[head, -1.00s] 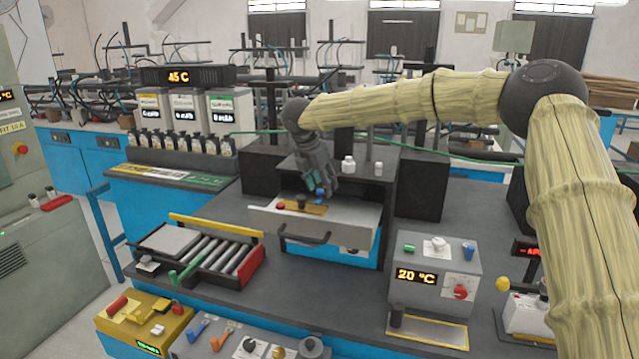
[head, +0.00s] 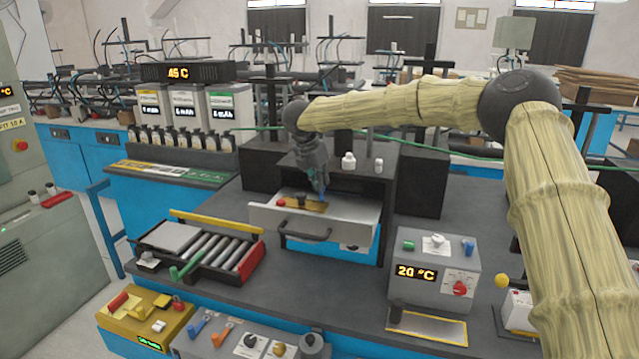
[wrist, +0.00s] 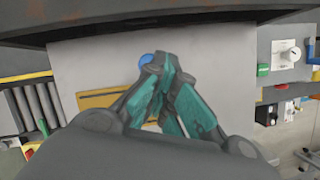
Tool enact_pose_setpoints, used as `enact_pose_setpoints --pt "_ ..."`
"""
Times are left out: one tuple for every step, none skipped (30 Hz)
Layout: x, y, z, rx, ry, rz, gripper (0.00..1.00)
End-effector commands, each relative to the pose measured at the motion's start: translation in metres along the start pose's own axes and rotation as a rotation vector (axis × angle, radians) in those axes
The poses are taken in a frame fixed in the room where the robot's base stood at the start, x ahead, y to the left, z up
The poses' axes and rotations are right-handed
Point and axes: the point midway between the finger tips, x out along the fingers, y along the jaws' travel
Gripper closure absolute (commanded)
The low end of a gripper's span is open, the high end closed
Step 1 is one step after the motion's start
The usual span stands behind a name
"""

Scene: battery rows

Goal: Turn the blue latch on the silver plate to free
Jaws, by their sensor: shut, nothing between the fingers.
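A grey, silver-looking plate (head: 232,345) lies at the near front edge and carries a blue latch (head: 198,325) beside an orange one. My gripper (head: 319,190) is far from it, over an open drawer (head: 345,222) with a pale front. Its fingers are shut and empty, pointing down. In the wrist view my gripper (wrist: 160,63) is at a small round blue part (wrist: 146,59), which the fingers partly cover. I cannot tell whether they touch it. A brass-coloured plate (head: 312,206) lies in the drawer beside it.
The drawer's dark housing (head: 350,160) stands close behind my gripper, with small white bottles (head: 348,161) on top. A roller tray (head: 200,250) is at left and a 20 °C control box (head: 430,268) at right.

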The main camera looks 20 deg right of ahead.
Motion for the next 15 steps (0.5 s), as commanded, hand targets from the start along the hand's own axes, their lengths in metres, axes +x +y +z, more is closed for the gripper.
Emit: enact_pose_setpoints --pt "0.0039 0.003 -0.0015 -0.002 0.002 -0.003 1.0" --pt "0.0051 0.004 -0.0016 -0.003 0.002 -0.004 0.98" --pt "0.0065 0.0049 -0.0014 -0.003 0.003 -0.004 0.91" --pt "0.0075 0.0053 -0.0015 -0.003 0.003 -0.005 0.85" --pt "0.0085 0.0056 -0.0018 -0.004 0.004 -0.006 0.8" --pt "0.0095 0.0065 -0.003 -0.005 0.005 -0.007 0.73" --pt "0.0103 0.0068 -0.0036 -0.006 0.005 -0.008 0.67" --pt "0.011 0.007 -0.004 -0.007 0.006 -0.008 0.62" --pt "0.0115 0.0071 -0.0043 -0.007 0.006 -0.008 0.54" --pt "0.0115 0.0071 -0.0043 -0.007 0.006 -0.008 0.54" --pt "0.0114 0.007 -0.0043 -0.007 0.006 -0.008 0.54" --pt "0.0112 0.0063 -0.0036 -0.006 0.006 -0.008 0.54" --pt "0.011 0.0061 -0.0032 -0.006 0.006 -0.008 0.54" --pt "0.0106 0.0061 -0.0029 -0.005 0.005 -0.007 0.54" --pt "0.0102 0.006 -0.0026 -0.005 0.005 -0.007 0.54"
